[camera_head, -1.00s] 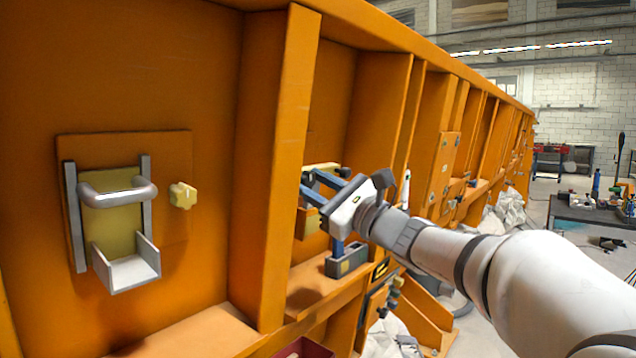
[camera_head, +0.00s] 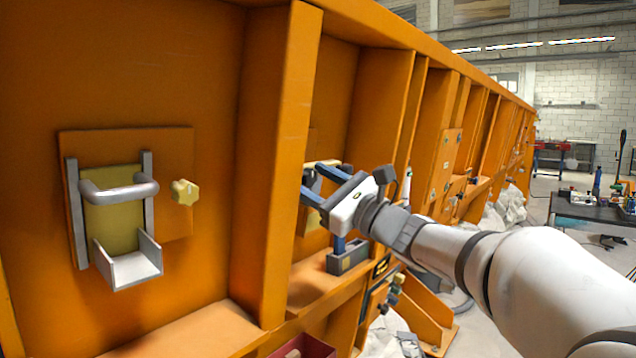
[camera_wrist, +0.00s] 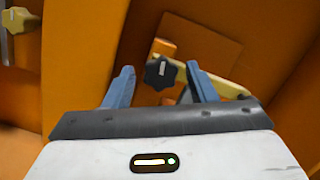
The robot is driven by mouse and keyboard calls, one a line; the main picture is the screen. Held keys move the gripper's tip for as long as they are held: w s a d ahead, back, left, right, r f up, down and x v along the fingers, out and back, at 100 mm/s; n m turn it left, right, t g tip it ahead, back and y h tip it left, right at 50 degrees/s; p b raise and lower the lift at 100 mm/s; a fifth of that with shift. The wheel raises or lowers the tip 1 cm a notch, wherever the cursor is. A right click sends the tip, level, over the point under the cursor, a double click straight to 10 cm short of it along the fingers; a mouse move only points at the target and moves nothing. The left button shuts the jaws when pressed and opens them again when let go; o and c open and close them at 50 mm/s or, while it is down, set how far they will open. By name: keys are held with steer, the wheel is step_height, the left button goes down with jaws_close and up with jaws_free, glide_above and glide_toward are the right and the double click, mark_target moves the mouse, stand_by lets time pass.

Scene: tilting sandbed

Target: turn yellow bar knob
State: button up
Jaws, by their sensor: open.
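In the wrist view a dark lobed knob (camera_wrist: 160,72) with a pale line on its face shows between my fingertips. A yellow bar (camera_wrist: 228,90) runs behind it and to the right, partly hidden by the right finger. My gripper (camera_wrist: 160,70) is open, with a blue finger on each side of the knob; I cannot tell whether either touches it. In the head view my gripper (camera_head: 313,182) reaches into the bay behind an orange upright, and the dark knob (camera_head: 311,181) shows between the fingers. The yellow bar (camera_head: 323,163) shows just above.
The orange upright (camera_head: 278,165) stands left of my gripper. Left of it are a yellow star-shaped knob (camera_head: 185,192) and a metal handle (camera_head: 120,190) over a yellow plate. A grey block with a blue post (camera_head: 348,258) stands on the ledge below my gripper. The floor at right is partly clear.

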steer(key=shift+d, duration=0.1)
steer(key=v, duration=0.7)
steer(key=shift+s+d+f+p, duration=0.15)
steer(key=shift+s+d+p, duration=0.05)
steer(key=shift+p, duration=0.1)
